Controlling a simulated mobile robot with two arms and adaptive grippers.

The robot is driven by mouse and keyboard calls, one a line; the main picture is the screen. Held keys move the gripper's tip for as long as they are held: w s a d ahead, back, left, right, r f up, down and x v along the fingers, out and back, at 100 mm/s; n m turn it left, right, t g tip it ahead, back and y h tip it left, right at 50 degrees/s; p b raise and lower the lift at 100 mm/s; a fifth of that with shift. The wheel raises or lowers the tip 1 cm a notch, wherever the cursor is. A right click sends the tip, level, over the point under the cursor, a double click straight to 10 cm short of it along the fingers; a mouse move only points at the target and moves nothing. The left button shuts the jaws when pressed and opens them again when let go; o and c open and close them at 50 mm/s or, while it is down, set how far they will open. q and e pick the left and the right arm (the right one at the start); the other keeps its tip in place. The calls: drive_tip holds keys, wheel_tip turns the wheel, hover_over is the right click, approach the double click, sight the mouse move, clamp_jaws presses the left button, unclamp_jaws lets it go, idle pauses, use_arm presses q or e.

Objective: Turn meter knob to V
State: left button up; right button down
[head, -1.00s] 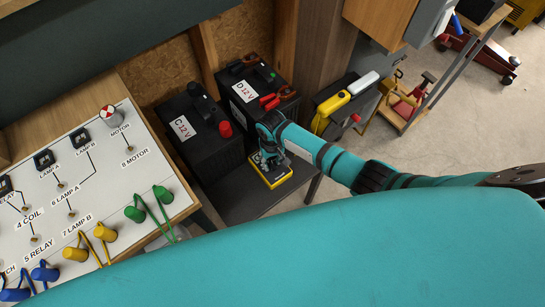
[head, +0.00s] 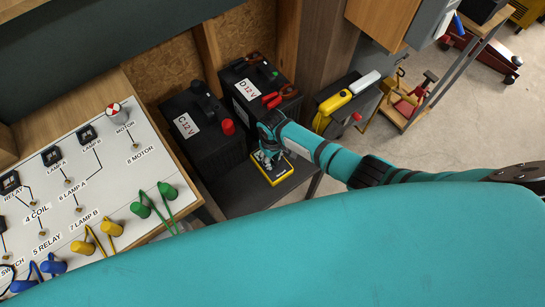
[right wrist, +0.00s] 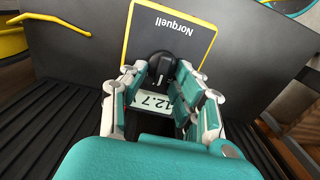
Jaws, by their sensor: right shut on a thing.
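The meter (head: 283,176) is a small yellow-edged device lying on the dark shelf in front of the two batteries. My right gripper (head: 268,157) is over the meter and shut on the black round knob (right wrist: 160,64), with one finger on each side in the right wrist view. My left gripper is not in view.
Battery C (head: 205,145) and battery D (head: 262,92), with red clamps, stand close behind the meter. A wiring board (head: 118,175) with coloured plugs is at the left. Open floor lies at the far right.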

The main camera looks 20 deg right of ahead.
drive_tip(key=c, duration=1.1)
unclamp_jaws()
drive_tip(key=shift+r, duration=0.1)
wheel_tip(320, 180, up, 12)
drive_tip(key=shift+f, duration=0.1)
